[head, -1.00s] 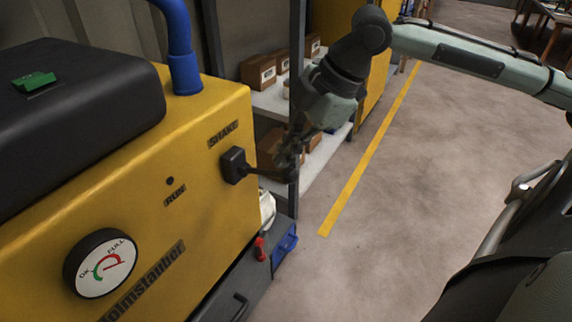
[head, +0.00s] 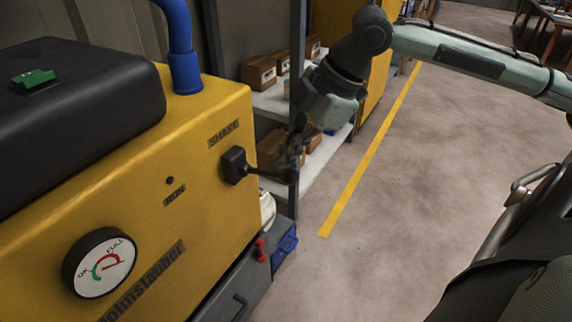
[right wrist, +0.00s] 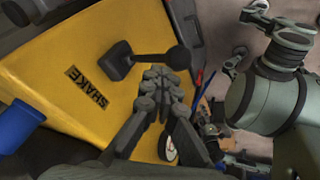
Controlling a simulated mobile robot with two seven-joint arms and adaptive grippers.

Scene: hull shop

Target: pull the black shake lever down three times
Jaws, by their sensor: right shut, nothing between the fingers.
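The black shake lever (head: 262,172) sticks out from a square black mount on the yellow machine, below the SHAKE label (head: 223,133). It points right, about level, with its round knob at the outer end. The lever also shows in the right wrist view (right wrist: 150,58), where the knob is plain. My right gripper (head: 291,156) is shut and empty, just above the lever near its knob end. In the right wrist view its fingertips (right wrist: 158,74) are close beside the lever and knob; I cannot tell whether they touch. My left gripper is not in view.
The yellow machine (head: 140,215) carries a round gauge (head: 100,263) and a blue pipe (head: 183,60). A shelf (head: 274,101) with brown boxes (head: 258,72) stands behind the gripper. A blue bin (head: 285,249) sits low beside the machine. The floor to the right is open.

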